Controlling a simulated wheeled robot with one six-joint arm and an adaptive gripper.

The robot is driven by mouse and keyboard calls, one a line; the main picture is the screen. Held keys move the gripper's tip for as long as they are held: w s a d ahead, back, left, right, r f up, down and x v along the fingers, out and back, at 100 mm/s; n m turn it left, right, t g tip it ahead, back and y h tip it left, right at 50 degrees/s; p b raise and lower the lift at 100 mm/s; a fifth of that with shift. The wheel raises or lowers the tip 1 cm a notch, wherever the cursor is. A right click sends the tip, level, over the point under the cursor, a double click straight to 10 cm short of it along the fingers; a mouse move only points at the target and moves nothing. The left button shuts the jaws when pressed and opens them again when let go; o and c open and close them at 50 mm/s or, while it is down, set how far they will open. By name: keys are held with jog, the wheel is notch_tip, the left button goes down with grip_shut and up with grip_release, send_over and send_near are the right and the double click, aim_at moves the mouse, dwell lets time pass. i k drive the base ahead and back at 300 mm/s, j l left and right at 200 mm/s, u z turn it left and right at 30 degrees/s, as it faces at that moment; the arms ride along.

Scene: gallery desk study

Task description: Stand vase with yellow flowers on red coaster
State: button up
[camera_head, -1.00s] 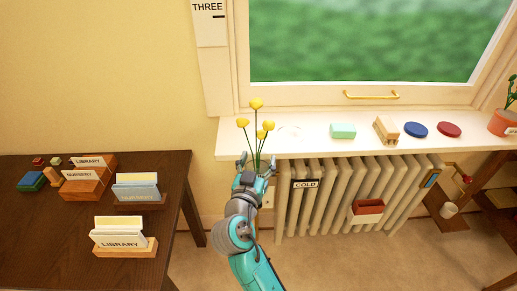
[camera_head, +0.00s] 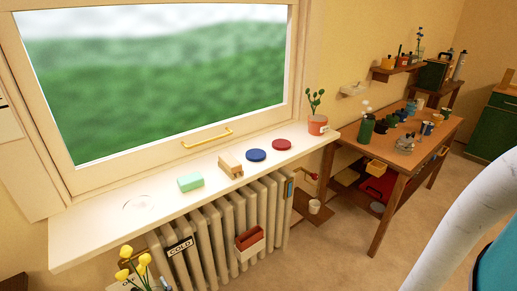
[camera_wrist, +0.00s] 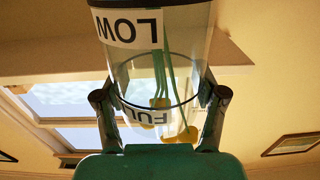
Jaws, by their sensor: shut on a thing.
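The clear vase (camera_wrist: 150,68) with yellow flowers is between the fingers of my gripper (camera_wrist: 160,105) in the wrist view, which shows it upside down. My gripper is shut on it. The vase has LOW and FULL labels, and green stems show through the glass. In the head view, the yellow flowers (camera_head: 137,265) are at the lower left, in front of the sill; the vase body is mostly cut off by the bottom edge. The red coaster (camera_head: 282,144) lies flat and empty on the sill, well to the right of the flowers and apart from them.
A radiator (camera_head: 215,240) stands below. A cluttered table (camera_head: 400,150) is at right.

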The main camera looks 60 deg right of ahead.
aim_at(281, 143)
jog(key=k+l, duration=0.1)
jog(key=l, duration=0.4)
jog(key=k+l, duration=0.1)
jog(key=l, duration=0.4)
jog(key=k+l, duration=0.1)
jog(key=l, duration=0.4)
jog(key=k+l, duration=0.15)
jog(key=l, duration=0.3)
